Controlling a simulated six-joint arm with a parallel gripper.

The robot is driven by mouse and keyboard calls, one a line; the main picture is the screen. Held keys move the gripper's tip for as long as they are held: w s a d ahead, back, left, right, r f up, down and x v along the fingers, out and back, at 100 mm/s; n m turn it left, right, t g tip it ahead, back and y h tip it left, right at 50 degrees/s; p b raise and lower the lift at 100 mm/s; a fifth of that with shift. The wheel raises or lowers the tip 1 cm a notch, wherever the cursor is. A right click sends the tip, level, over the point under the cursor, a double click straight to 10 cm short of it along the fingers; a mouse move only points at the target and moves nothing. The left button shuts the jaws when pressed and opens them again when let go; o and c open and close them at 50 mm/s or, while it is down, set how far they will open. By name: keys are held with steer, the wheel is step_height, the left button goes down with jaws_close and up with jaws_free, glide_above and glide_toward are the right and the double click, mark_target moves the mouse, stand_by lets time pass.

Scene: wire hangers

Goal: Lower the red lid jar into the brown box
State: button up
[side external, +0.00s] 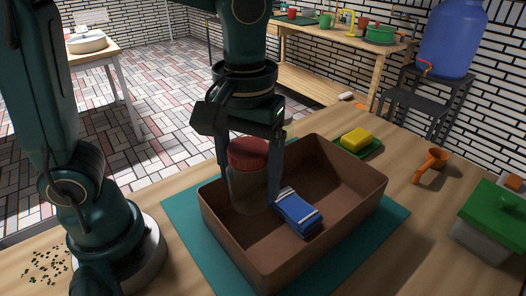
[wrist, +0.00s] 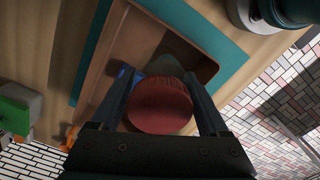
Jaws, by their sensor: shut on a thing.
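The jar with a red lid (side external: 249,153) is upright between the fingers of my gripper (side external: 248,172), which is shut on it. The jar's clear body (side external: 246,190) is inside the left part of the brown box (side external: 325,229), below the rim. I cannot tell whether its base touches the box floor. In the wrist view, the red lid (wrist: 160,105) fills the space between my fingertips (wrist: 160,85), with the box wall (wrist: 110,55) around it. A blue cloth with white stripes (side external: 298,212) lies in the box just right of the jar.
The box stands on a teal mat (side external: 190,225) on a wooden table. A yellow sponge (side external: 355,138) on a green dish, an orange scoop (side external: 431,163) and a green-lidded container (side external: 492,225) stand to the right. Small dark beads (side external: 47,267) lie at the left.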

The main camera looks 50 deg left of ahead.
mark_target(250, 204)
steer(key=shift+f, duration=3.15)
steer(key=shift+f, duration=0.1)
steer(key=o, duration=1.4)
steer(key=shift+r, duration=2.45)
steer(key=s+a+r+m+t, duration=0.3)
steer(key=s+a+m+t, duration=0.1)
steer(key=a, duration=0.3)
steer(key=shift+m+t, duration=0.7)
steer(key=shift+t, duration=0.1)
